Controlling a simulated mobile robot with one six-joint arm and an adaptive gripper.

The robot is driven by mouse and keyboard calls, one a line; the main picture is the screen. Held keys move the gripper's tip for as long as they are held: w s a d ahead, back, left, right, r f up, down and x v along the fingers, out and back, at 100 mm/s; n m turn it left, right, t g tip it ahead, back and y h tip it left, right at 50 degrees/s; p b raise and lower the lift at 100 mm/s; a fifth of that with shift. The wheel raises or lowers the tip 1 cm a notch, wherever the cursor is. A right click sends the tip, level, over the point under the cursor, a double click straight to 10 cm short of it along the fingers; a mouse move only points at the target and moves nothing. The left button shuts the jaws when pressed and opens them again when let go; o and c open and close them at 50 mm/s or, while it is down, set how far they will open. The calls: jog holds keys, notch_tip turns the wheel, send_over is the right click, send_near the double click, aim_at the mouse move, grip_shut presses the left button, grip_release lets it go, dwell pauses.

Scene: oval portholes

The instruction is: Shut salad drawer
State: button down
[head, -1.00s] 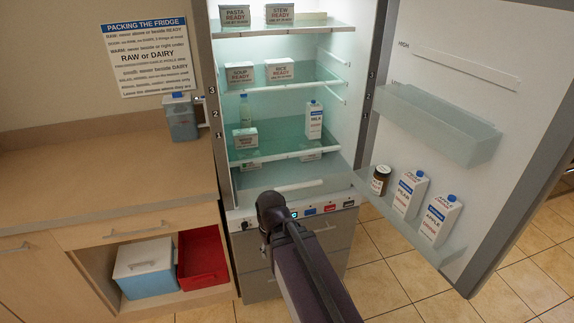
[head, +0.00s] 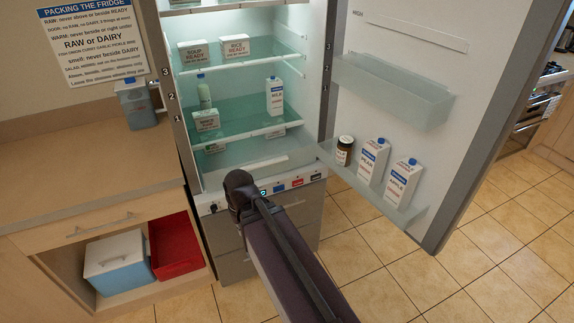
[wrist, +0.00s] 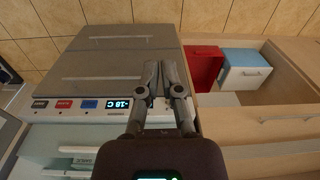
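The salad drawer (head: 238,173) is the pale clear box with a white handle bar at the bottom of the fridge's cold space, below the lowest glass shelf. Its handle bar also shows at the lower left of the wrist view (wrist: 80,149). I cannot tell how far the drawer stands out. My gripper (wrist: 159,66) has its two fingers close together with nothing between them.
The fridge door (head: 425,70) stands wide open at right, with a jar (head: 344,151) and two cartons (head: 373,160) on its low shelf. Below the drawer are a control strip (wrist: 88,104) and grey lower drawers (head: 295,215). A counter is at left; tiled floor lies clear at right.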

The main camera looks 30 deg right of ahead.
aim_at(309, 155)
jog(key=w+d+f+m+t+y+b, duration=0.3)
jog(key=w+d+f+m+t+b, duration=0.15)
jog(key=w+d+b, duration=0.25)
jog(key=w+d+f+m+t+y+b, duration=0.2)
jog(key=w+d+f+m+t+b, duration=0.1)
jog(key=w+d+t+b, duration=0.35)
jog(key=s+d+m+t+h+b, duration=0.1)
jog(key=d+m+t+h+b, duration=0.5)
jog(key=d, duration=1.9)
jog(key=m+b, duration=0.5)
jog(key=shift+s+d+r+t+h+b, duration=0.15)
jog(key=shift+d+r+t+h+b, duration=0.15)
jog(key=shift+d+t+b, duration=0.1)
jog(key=w, duration=0.9)
jog(key=w+d, duration=0.1)
jog(key=w, duration=0.4)
jog(key=shift+a, duration=0.1)
